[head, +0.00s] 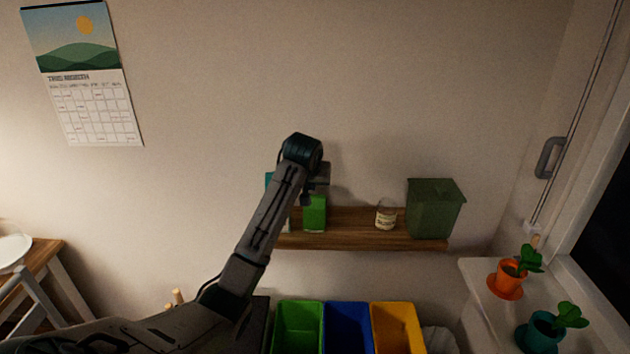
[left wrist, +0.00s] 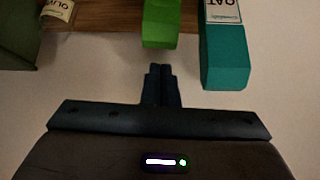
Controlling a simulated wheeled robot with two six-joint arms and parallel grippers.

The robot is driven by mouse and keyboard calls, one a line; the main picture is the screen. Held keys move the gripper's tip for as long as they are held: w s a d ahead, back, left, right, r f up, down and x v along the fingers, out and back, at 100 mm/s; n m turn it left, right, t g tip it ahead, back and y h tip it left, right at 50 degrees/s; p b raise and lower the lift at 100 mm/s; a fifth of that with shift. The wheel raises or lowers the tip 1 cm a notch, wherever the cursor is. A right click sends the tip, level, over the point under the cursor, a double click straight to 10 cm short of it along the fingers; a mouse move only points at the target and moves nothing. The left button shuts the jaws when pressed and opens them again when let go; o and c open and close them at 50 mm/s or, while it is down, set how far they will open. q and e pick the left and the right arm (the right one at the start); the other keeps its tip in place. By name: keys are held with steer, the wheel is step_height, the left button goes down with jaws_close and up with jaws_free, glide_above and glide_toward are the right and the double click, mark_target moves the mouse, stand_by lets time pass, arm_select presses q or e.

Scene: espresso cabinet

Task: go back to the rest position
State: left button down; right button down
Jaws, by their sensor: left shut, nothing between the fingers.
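My left arm reaches up from the lower left in the head view. Its gripper (head: 310,196) is in front of the wall shelf (head: 352,242). In the left wrist view my left gripper (left wrist: 160,72) is shut and empty, its fingers pointing at the bright green box. The green box (head: 315,220) stands on the shelf, partly behind my gripper; it also shows in the left wrist view (left wrist: 160,25). A small gap shows between fingertips and box in that picture. My right gripper is in neither view.
On the shelf are a teal carton (left wrist: 226,58), a labelled jar (head: 386,216) and a dark green bin (head: 435,210). Below are green (head: 298,328), blue (head: 347,328) and yellow (head: 397,328) bins. Potted plants (head: 507,276) stand right. Wall space above the shelf is clear.

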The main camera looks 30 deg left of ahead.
arm_select(q)
steer(key=shift+s+d+r, duration=0.15)
steer(key=shift+s+r, duration=0.25)
steer(key=shift+r, duration=0.15)
steer(key=s+d+f+m+g+b, duration=0.15)
steer(key=s+f, duration=0.25)
steer(key=f, duration=1.8)
steer(key=s+d+f+m+g+b, duration=0.1)
steer(key=s+f+b, duration=0.2)
steer(key=f, duration=1.9)
steer(key=s+d+f+m+g+h+b, duration=0.1)
steer(key=s+d+f+b, duration=0.15)
steer(key=s+f, duration=1.35)
steer(key=s+d+f+m+g+h+b, duration=0.1)
steer(key=s+d+f+b, duration=0.15)
steer(key=s+f, duration=1.3)
steer(key=s+d+f, duration=0.2)
steer(key=s+f, duration=0.1)
steer(key=s, duration=0.5)
steer(key=s+d+f, duration=0.1)
steer(key=s+f, duration=0.1)
steer(key=s, duration=0.5)
steer(key=s+d+f+m, duration=0.1)
steer(key=s+d+f, duration=0.1)
steer(key=s, duration=0.6)
steer(key=shift+s+d+f+g+b, duration=0.3)
steer(key=shift+f+g+b, duration=0.15)
steer(key=shift+f, duration=0.4)
